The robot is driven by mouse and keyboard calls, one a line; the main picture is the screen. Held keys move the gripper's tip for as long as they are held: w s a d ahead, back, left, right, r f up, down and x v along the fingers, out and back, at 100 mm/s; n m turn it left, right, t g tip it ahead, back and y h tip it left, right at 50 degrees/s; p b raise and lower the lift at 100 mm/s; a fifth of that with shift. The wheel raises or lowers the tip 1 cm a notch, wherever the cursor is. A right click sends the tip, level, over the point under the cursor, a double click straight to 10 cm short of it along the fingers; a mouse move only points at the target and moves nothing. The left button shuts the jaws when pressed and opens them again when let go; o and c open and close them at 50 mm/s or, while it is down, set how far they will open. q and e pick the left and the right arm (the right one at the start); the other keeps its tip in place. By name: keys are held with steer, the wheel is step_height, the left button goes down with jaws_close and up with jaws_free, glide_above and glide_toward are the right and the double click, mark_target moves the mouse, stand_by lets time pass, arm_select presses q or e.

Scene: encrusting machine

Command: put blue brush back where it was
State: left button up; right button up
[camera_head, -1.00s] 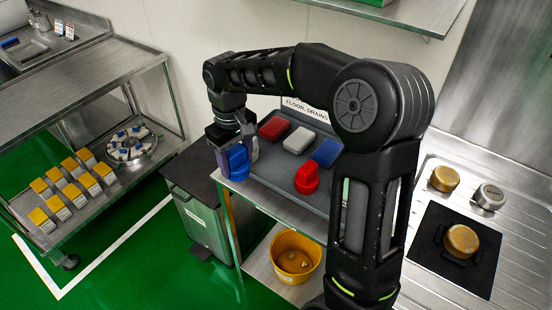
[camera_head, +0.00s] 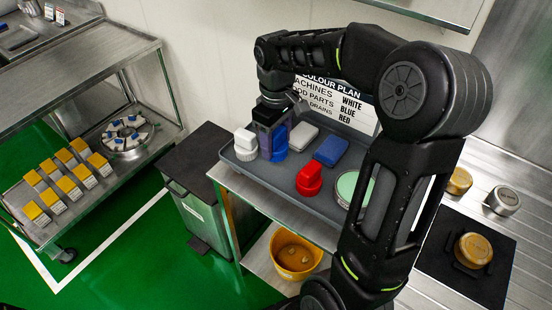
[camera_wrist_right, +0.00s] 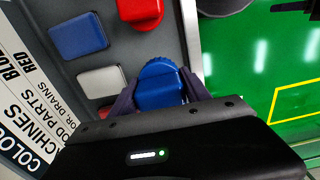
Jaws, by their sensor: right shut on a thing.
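My right gripper (camera_head: 272,128) is shut on the blue brush (camera_head: 279,146), whose rounded blue head shows below the fingers at the left part of the grey tray (camera_head: 262,177). In the right wrist view, the blue brush (camera_wrist_right: 160,86) sits between the two fingertips (camera_wrist_right: 162,96), near the tray's rim. I cannot tell whether its underside touches the tray. A white brush (camera_head: 245,144) stands just left of the gripper, and a red brush (camera_head: 309,180) stands to the right near the front rim. My left gripper is not in view.
A white block (camera_head: 303,137) and a blue block (camera_head: 331,152) lie on the tray, beside a pale green disc (camera_head: 348,186) partly hidden by my arm. A colour plan sign (camera_head: 345,105) stands behind. A yellow bucket (camera_head: 295,254) is below; a bin (camera_head: 200,190) stands left.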

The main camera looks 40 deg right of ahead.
mark_target(276, 131)
steer(key=shift+f, duration=1.3)
steer(key=shift+f, duration=0.1)
steer(key=shift+f+p, duration=0.35)
steer(key=shift+f, duration=1.4)
steer(key=shift+f, duration=0.2)
steer(key=o, duration=1.6)
steer(key=shift+r, duration=0.1)
step_height(276, 131, up, 12)
steer(key=shift+r+b, duration=0.1)
steer(key=shift+b, duration=0.4)
